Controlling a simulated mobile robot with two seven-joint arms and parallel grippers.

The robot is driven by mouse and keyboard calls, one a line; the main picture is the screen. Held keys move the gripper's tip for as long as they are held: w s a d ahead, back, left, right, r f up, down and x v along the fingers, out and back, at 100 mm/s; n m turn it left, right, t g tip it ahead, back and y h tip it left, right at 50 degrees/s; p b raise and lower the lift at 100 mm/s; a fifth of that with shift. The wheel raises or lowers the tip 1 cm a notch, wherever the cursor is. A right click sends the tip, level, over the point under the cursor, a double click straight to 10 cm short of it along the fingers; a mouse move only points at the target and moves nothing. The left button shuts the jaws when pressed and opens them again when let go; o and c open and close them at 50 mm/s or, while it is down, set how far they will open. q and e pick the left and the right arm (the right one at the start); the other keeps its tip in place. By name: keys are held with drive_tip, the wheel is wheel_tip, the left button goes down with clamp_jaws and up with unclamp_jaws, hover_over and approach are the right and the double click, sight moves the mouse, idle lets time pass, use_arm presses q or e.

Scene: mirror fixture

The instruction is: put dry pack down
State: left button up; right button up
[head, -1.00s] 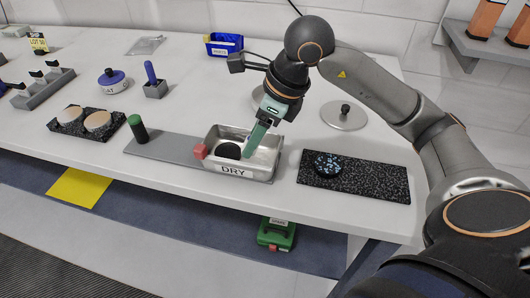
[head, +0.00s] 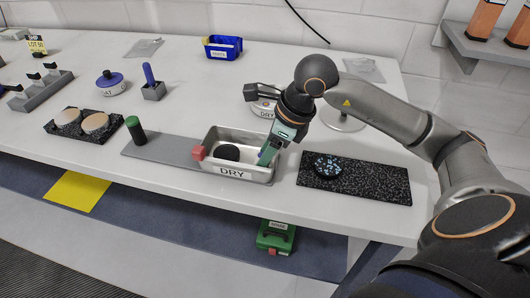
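A metal tray labelled DRY (head: 211,148) stands on the table at centre, with a black round disc (head: 227,152) lying inside it. I cannot tell whether this disc is the dry pack. My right gripper (head: 266,158) points down at the tray's right end, its teal fingertips at or just over the right wall. Whether the fingers are open or shut, or hold something, does not show clearly. My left gripper is out of view.
A red block (head: 198,153) sits at the tray's left end. A dark speckled mat (head: 380,184) with a black round piece (head: 327,166) lies to the right. A lid (head: 343,125) is partly hidden behind my arm. A green cylinder (head: 135,130) and a blue bin (head: 222,47) stand left and behind.

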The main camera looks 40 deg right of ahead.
drive_tip(key=shift+o, duration=0.9)
drive_tip(key=shift+r, duration=0.2)
drive_tip(key=p+v, duration=0.1)
drive_tip(key=v, duration=1.1)
